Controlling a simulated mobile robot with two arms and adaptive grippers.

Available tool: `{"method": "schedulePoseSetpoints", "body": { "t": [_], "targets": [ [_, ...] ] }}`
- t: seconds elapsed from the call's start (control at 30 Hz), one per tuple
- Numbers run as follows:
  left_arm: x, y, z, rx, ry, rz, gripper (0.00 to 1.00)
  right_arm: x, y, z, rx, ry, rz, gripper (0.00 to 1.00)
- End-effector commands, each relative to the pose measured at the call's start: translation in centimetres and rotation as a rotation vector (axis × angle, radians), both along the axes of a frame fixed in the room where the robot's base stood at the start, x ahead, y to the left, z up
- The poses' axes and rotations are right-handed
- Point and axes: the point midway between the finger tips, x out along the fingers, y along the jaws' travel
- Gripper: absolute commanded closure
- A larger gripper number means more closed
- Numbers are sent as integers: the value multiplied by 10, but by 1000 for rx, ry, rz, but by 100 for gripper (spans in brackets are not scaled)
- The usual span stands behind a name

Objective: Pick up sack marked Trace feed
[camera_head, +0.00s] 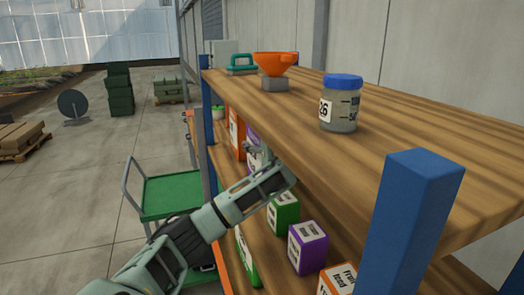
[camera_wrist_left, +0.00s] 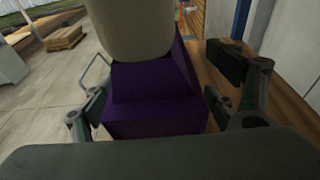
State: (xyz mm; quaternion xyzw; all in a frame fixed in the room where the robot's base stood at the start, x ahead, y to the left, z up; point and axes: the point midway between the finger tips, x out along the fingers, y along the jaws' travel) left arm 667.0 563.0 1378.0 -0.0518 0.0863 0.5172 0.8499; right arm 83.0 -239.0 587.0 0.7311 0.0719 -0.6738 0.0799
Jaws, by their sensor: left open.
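My left gripper (camera_head: 256,152) reaches in under the upper shelf board in the head view. It is open in the left wrist view (camera_wrist_left: 162,96), with one finger on each side of a purple sack (camera_wrist_left: 155,112). I cannot tell whether the fingers touch it. A purple sack (camera_head: 253,138) also shows just behind the gripper in the head view, partly hidden. Another purple sack (camera_head: 308,248) stands on the lower shelf nearer me. I cannot read "Trace feed" on any label. My right gripper is not in view.
The wooden upper shelf (camera_head: 420,115) holds a blue-lidded jar (camera_head: 340,105) and an orange funnel (camera_head: 275,64). A green-and-white sack (camera_head: 284,212) and an orange-and-white sack (camera_head: 338,280) stand below. A blue post (camera_head: 405,225) rises near me. A green cart (camera_head: 172,196) stands left.

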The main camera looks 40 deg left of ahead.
Motion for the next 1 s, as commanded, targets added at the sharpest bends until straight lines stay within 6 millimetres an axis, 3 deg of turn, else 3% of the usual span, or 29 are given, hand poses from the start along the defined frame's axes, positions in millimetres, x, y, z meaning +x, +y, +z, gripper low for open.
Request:
{"method": "schedulePoseSetpoints", "body": {
  "t": [0.2, 1.0],
  "targets": [
    [0, 0, -1, 0, 0, 0, 21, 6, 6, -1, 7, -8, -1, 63],
    [0, 0, -1, -1, 0, 0, 91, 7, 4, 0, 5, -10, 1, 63]
  ]
}}
